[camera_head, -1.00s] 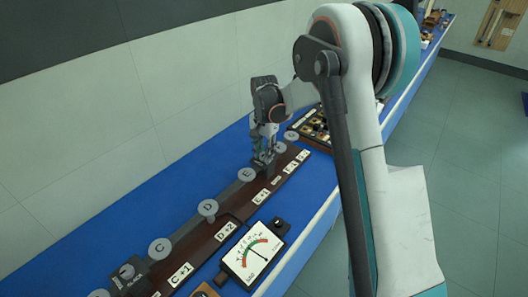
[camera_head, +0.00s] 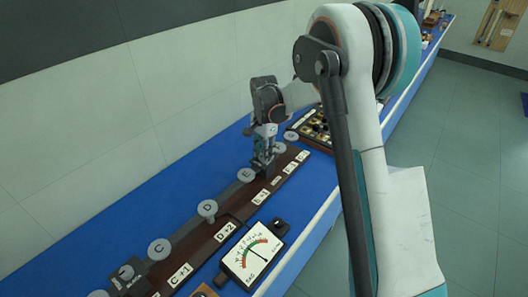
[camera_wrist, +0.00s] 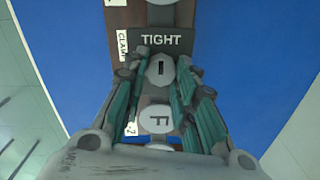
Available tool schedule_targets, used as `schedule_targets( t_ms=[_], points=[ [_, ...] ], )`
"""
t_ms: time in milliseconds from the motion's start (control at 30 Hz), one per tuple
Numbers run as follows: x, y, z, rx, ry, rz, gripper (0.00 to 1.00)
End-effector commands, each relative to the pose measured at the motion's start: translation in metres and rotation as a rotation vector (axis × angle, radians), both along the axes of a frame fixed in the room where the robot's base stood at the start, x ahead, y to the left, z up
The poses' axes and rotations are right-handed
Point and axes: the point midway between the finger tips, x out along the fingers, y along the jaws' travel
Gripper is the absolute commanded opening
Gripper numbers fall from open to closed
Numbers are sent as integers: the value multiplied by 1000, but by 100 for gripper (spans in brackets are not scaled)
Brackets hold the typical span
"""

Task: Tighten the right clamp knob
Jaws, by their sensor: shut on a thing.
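In the wrist view a small grey knob (camera_wrist: 159,68) with a dark slot mark sits just below a dark plate (camera_wrist: 165,40) that reads TIGHT. A CLAMP label is partly visible at the plate's left. My gripper (camera_wrist: 161,78) has its teal fingers on both sides of this knob, shut on it. The slot mark runs up and down in that view. In the head view my gripper (camera_head: 263,167) points down at the dark wooden rail (camera_head: 237,206), right of the disc E, and hides the knob.
A round grey disc marked F (camera_wrist: 157,118) lies close to my fingers. Discs E (camera_head: 246,175), D (camera_head: 207,208) and C (camera_head: 159,249) stand along the rail. A dial meter (camera_head: 253,252) is in front of it on the blue bench (camera_head: 312,199). A wall rises behind.

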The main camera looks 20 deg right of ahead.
Motion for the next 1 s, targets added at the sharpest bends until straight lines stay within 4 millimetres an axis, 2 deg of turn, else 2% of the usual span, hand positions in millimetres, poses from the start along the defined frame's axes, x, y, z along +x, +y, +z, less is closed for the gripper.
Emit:
schedule_targets(
  t_ms=[33, 67, 133, 167, 567, 767, 1000],
  points=[
    [0, 0, 0, 0, -1, 0, 2],
    [0, 0, 0, 0, -1, 0, 28],
    [1, 0, 0, 0, -1, 0, 44],
    [0, 0, 0, 0, -1, 0, 46],
    [0, 0, 5, 0, 0, 1, 46],
    [0, 0, 34, 0, 0, 1, 46],
    [0, 0, 83, 0, 0, 1, 46]
  ],
)
